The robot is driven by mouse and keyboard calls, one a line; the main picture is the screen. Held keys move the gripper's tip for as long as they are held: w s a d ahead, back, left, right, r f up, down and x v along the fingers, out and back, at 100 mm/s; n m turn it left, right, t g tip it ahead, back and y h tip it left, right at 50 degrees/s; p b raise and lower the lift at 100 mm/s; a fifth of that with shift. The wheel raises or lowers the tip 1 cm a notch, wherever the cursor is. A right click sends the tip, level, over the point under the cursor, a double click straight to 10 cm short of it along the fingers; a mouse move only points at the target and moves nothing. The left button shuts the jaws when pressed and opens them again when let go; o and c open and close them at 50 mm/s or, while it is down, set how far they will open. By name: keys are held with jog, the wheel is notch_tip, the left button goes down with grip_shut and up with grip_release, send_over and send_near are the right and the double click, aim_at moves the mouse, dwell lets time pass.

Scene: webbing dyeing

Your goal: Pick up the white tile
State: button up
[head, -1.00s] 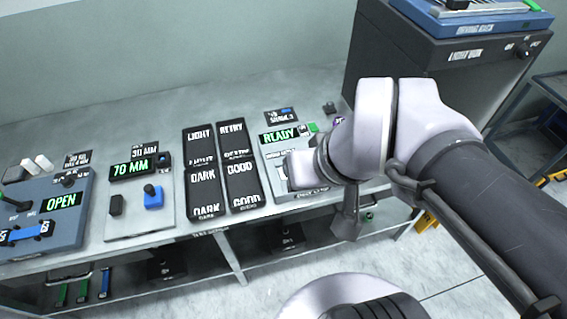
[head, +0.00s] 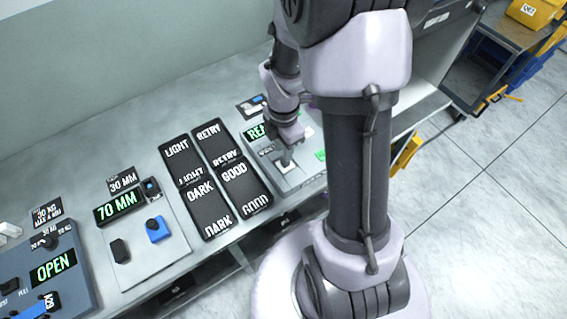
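A small white patch (head: 288,168), which looks like the white tile, shows on the grey device with the green READY display (head: 255,132). My gripper (head: 286,158) points down right over this patch, at the device. Its fingers are small and partly hidden by the wrist, so I cannot tell whether they are open, shut or touching the tile. My arm hides the right part of the device.
Black LIGHT, DARK, RETRY and GOOD panels (head: 215,178) lie left of the device on the grey bench (head: 85,155). Further left are the 70 MM unit (head: 140,250) and the blue OPEN unit (head: 60,290). Yellow bins (head: 535,12) stand at the far right.

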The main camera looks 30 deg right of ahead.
jog(key=f, duration=0.1)
jog(key=f+b, duration=0.1)
jog(key=f, duration=0.1)
jog(key=f+b, duration=0.1)
jog(key=f, duration=0.1)
jog(key=shift+s+d+f, duration=0.1)
jog(key=shift+d+f, duration=0.1)
jog(key=shift+d, duration=0.05)
jog(key=shift+r, duration=0.1)
grip_shut()
